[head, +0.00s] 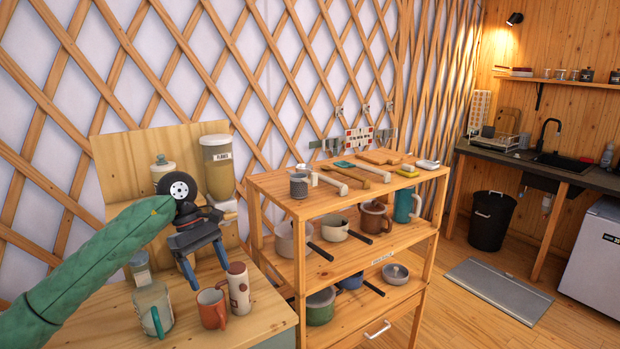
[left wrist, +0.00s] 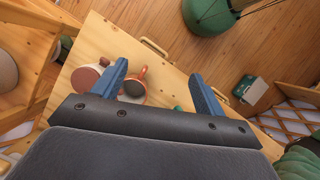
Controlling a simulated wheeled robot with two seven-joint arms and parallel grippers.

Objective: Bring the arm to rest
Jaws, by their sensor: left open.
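My left gripper (head: 207,265) reaches in on my green-sleeved arm at the left of the head view. Its blue fingers are apart, point downward and hold nothing. It hangs over a small wooden-topped cabinet, above an orange mug (head: 212,312) and a white-and-red canister (head: 238,288). In the left wrist view the open fingers (left wrist: 160,88) show with the mug (left wrist: 136,82) and the canister (left wrist: 88,80) below, near the left finger. I see no contact with either. My right gripper is in neither view.
A jar with a teal handle (head: 152,310) stands left of the mug. A flour dispenser (head: 218,165) stands behind the gripper. A wooden shelf unit (head: 345,205) with pots and mugs stands close on the right. Open floor lies further right, around a grey mat (head: 497,290).

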